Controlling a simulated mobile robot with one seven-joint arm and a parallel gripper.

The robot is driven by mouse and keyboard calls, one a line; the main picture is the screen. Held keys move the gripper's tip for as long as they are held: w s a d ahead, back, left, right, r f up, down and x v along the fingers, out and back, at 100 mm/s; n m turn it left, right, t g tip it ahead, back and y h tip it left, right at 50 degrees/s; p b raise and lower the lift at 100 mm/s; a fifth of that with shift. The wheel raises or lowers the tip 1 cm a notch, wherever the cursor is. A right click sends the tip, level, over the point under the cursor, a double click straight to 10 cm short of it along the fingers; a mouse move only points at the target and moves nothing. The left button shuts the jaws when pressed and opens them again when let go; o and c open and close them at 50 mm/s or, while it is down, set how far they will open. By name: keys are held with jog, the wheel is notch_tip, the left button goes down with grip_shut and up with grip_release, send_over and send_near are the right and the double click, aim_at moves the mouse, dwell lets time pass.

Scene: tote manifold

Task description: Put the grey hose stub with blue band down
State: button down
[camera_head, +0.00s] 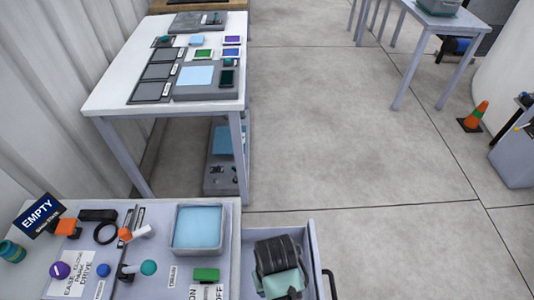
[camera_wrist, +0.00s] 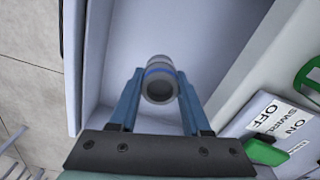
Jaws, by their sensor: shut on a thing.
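The grey hose stub with blue band (camera_wrist: 158,84) is a short round grey piece with an open end and a blue ring. In the wrist view it sits between the two blue fingers of my gripper (camera_wrist: 159,77), which is shut on it. Behind it is the pale, empty-looking interior of an open drawer (camera_wrist: 218,40). In the head view my gripper (camera_head: 278,262) is over the same drawer (camera_head: 312,245), right of the near bench. The stub is hidden there. I cannot tell its height above the drawer floor.
On the near bench left of the drawer are a grey tray with a light-blue bottom (camera_head: 199,228), a green switch (camera_head: 206,274), a teal knob (camera_head: 148,267) and an EMPTY sign (camera_head: 39,216). A drawer handle (camera_head: 330,285) is at right. Floor beyond is clear; an orange cone (camera_head: 475,117) stands far right.

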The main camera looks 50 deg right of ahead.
notch_tip(320, 180, down, 7)
jog(key=shift+r+b, duration=0.15)
jog(key=shift+b, duration=0.3)
jog(key=shift+c, duration=1.8)
grip_release()
notch_tip(320, 180, up, 12)
jog(key=shift+r+p, duration=0.1)
jog(key=shift+p, duration=0.9)
